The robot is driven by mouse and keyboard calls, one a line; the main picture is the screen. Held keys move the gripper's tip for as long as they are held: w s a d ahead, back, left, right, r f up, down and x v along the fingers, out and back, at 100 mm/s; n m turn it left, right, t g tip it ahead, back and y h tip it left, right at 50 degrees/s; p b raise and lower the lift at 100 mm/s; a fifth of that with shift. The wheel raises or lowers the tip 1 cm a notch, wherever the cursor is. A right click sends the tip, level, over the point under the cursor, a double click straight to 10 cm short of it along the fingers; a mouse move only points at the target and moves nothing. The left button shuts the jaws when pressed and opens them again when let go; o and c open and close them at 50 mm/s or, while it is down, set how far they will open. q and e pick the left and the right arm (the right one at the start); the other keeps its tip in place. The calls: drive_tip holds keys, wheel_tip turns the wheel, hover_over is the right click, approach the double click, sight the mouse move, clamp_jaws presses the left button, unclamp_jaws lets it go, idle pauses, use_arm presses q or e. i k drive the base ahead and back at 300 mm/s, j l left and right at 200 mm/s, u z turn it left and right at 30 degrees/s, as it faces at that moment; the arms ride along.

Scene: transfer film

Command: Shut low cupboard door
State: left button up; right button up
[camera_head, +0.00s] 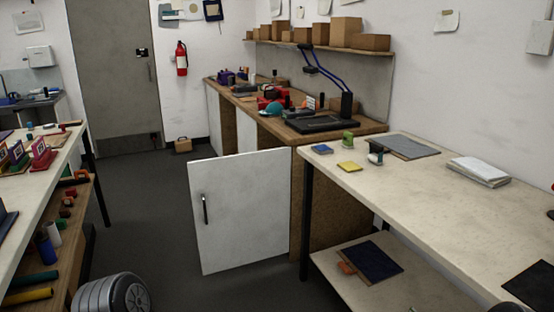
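The low cupboard door (243,215) is a white panel with a dark vertical handle (205,209) near its left edge. It stands open, swung out into the aisle from the wooden cupboard under the back counter (265,126). Its right edge is by the cupboard's chipboard side (330,200), next to the front right table's leg. The cupboard's inside is hidden behind the door. Neither of my grippers shows in the head view.
A long pale table (430,200) with a lower shelf fills the right. A workbench (40,190) with shelves stands at the left. A grey ribbed wheel-like object (112,295) is at the bottom left. Dark floor (150,215) is clear between the bench and the door.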

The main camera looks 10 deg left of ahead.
sight(241, 202)
drive_tip(key=i+j+u, duration=0.1)
drive_tip(key=i+u, duration=0.15)
drive_tip(key=i, duration=0.15)
drive_tip(key=i+u, duration=0.25)
drive_tip(key=i, duration=0.2)
